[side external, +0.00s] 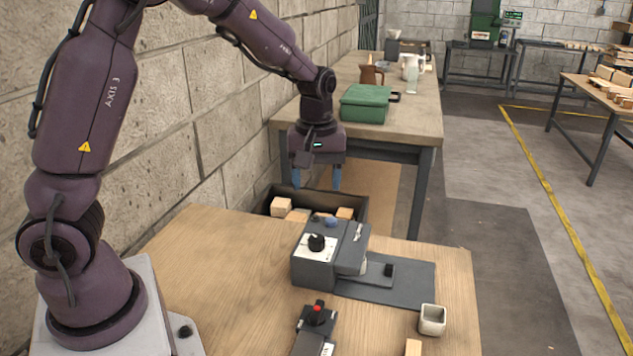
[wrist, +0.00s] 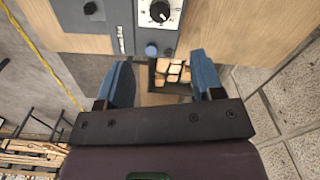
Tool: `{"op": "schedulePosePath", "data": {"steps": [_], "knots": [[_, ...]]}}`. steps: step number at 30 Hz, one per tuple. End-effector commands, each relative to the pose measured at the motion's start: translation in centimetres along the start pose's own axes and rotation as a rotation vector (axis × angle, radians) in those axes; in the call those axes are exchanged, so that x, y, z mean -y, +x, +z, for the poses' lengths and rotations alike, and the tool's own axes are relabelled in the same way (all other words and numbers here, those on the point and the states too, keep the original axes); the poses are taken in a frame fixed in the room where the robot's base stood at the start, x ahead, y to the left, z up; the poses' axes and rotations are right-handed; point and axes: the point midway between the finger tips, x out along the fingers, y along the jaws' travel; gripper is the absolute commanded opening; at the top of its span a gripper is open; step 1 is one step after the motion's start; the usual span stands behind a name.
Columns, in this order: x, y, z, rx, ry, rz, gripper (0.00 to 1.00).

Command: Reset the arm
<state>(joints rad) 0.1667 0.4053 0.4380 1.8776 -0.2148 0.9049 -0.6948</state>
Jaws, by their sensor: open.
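My gripper (side external: 316,180) hangs pointing down above a dark bin with wood blocks, beyond the far edge of the near wooden table. Its two blue fingers are spread apart with nothing between them. In the wrist view my gripper (wrist: 162,82) also shows open and empty, with the bin below and beyond the fingertips. The dark bin (side external: 358,205) holds several light wood blocks (side external: 281,206); they also show in the wrist view (wrist: 172,72). Part of the bin is hidden behind the table edge and a grey machine.
The grey machine (side external: 318,270) with a black knob stands on the near table (side external: 215,265), close to my gripper. A small pale cup (side external: 432,320) and a device with a red button (side external: 317,312) are in front. A green case (side external: 365,104) lies on the far table. A block wall runs along the left.

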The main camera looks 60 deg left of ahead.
Motion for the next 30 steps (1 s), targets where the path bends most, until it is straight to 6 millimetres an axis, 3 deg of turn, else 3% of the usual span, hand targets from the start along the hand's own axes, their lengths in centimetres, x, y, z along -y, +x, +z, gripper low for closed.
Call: {"op": "schedulePosePath", "data": {"steps": [7, 10, 20, 30], "knots": [[0.4, 0.3, 0.1, 0.003, 0.095, -0.013, 0.61], [1.5, 0.4, 2.0, 0.032, 0.249, -0.027, 0.61], [5.2, -5.3, 8.5, -0.016, 0.703, 0.105, 0.61], [10.8, -10.6, 14.3, -0.291, 1.048, 0.209, 0.61]]}}
